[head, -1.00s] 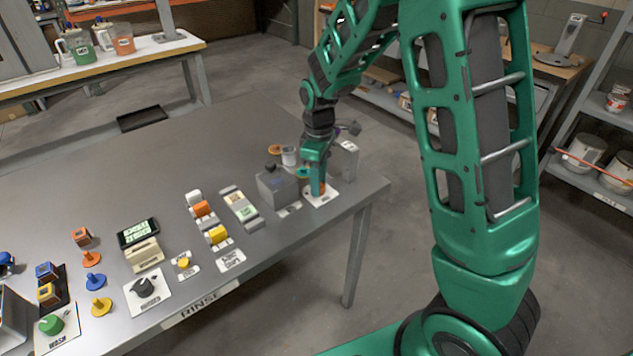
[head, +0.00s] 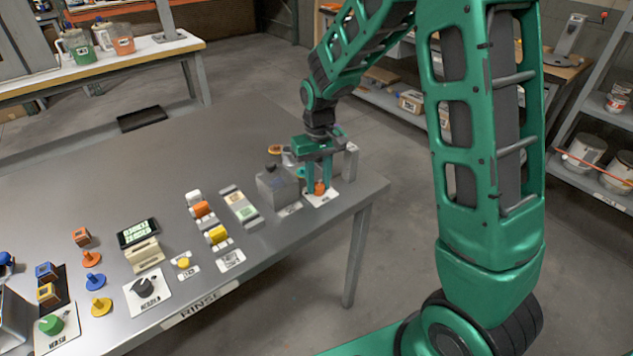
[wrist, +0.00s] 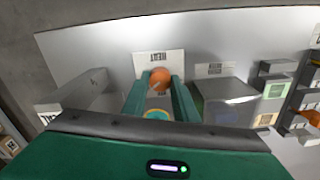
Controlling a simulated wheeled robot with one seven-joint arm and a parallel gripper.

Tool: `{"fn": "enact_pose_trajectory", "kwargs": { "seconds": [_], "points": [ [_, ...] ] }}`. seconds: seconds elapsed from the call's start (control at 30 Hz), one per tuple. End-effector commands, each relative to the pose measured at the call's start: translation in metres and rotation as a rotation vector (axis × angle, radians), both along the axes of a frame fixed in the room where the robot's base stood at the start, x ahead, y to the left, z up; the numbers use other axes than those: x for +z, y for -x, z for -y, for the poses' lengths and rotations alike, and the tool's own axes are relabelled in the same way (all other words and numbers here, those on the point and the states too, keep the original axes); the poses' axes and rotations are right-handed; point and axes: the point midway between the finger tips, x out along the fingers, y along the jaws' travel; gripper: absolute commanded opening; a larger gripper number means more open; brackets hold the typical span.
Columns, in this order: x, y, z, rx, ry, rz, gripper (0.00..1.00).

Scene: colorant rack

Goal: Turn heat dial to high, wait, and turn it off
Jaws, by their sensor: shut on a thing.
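The orange-red heat dial (head: 320,188) stands on a white plate (head: 329,197) near the right end of the grey table. The wrist view shows the dial (wrist: 160,74) and its plate printed HEAT (wrist: 150,57). My gripper (head: 318,182) points down over the dial, with one green finger on either side, shut on it. A light mark shows on the dial in the wrist view, but the setting it points to cannot be read. The fingers hide the dial's lower sides.
A grey box (head: 275,188) stands close left of my gripper. A grey upright block (head: 350,162) stands close behind it on the right. More dials, switches and a small display (head: 139,233) line the table to the left. The table's back middle is clear.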

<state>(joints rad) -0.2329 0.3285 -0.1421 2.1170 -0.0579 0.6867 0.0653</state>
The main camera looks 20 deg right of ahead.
Motion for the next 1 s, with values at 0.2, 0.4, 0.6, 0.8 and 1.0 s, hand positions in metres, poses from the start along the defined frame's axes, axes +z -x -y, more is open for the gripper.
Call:
{"fn": "enact_pose_trajectory", "kwargs": {
  "seconds": [0.2, 0.4, 0.6, 0.8, 1.0],
  "points": [
    [0.0016, -0.0024, 0.0010, -0.076, 0.001, 0.006, 0.04],
    [0.0017, -0.0025, 0.0012, -0.101, 0.001, 0.007, 0.04],
    [0.0017, -0.0026, 0.0012, -0.104, 0.001, 0.007, 0.04],
    [0.0017, -0.0026, 0.0012, -0.103, 0.001, 0.007, 0.36],
    [0.0009, -0.0015, 0.0008, -0.101, 0.000, 0.004, 0.45]
  ]
}}
